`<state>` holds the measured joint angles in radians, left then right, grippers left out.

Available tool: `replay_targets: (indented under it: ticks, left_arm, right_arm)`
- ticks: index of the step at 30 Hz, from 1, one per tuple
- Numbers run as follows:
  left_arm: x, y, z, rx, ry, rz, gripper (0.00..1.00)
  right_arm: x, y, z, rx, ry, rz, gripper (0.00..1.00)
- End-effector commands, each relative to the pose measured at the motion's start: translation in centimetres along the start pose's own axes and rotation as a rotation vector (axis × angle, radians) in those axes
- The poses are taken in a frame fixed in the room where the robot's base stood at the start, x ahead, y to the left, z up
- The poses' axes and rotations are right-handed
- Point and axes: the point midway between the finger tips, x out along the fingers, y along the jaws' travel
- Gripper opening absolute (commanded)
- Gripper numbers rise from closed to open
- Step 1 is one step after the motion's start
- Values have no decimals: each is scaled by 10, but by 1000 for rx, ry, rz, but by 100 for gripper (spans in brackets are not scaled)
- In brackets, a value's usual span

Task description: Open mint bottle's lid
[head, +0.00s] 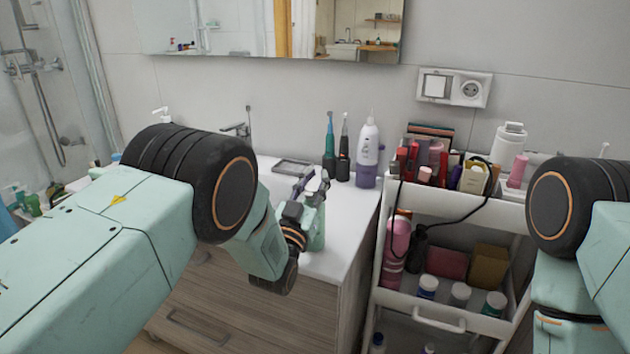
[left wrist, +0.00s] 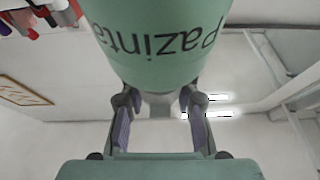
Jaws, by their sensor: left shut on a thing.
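The mint bottle (head: 317,230) stands near the front edge of the white counter, partly hidden behind my left wrist. In the left wrist view the mint bottle (left wrist: 160,40) is large and close, with dark upside-down lettering and a narrower greyish part below its body. My left gripper (head: 314,182) is at the top of the bottle. In the left wrist view the fingers of my left gripper (left wrist: 162,105) are on both sides of the narrow greyish part, shut on the lid. My right gripper is outside the picture; only part of my right arm shows.
A white and purple bottle (head: 368,155), a teal toothbrush (head: 329,145) and a dark one (head: 344,155) stand behind on the counter (head: 345,215). A grey tray (head: 293,166) lies behind too. A crowded white cart (head: 470,213) stands to the right.

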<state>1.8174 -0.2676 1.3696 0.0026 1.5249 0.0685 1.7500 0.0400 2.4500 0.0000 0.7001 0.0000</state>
Motion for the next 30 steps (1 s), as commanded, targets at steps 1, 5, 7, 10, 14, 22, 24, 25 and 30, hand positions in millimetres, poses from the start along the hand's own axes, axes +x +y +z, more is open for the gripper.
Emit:
replay_targets:
  ticks: [1,5,7,10,14,22,24,25,30]
  left_arm:
    - [0,0,0,0,0,0,0]
    - [0,0,0,0,0,0,0]
    - [0,0,0,0,0,0,0]
    - [0,0,0,0,0,0,0]
    - [0,0,0,0,0,0,0]
    - [0,0,-1,0,-10,0,0]
    - [1,0,-2,0,-27,0,0]
    - [2,0,-2,0,-36,0,0]
    - [4,0,-4,0,-125,0,0]
  right_arm:
    - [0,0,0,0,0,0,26]
    - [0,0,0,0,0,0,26]
    - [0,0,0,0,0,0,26]
    - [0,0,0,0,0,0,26]
    - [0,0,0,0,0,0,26]
    - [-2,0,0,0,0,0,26]
    - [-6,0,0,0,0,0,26]
    - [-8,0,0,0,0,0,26]
    - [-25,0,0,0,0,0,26]
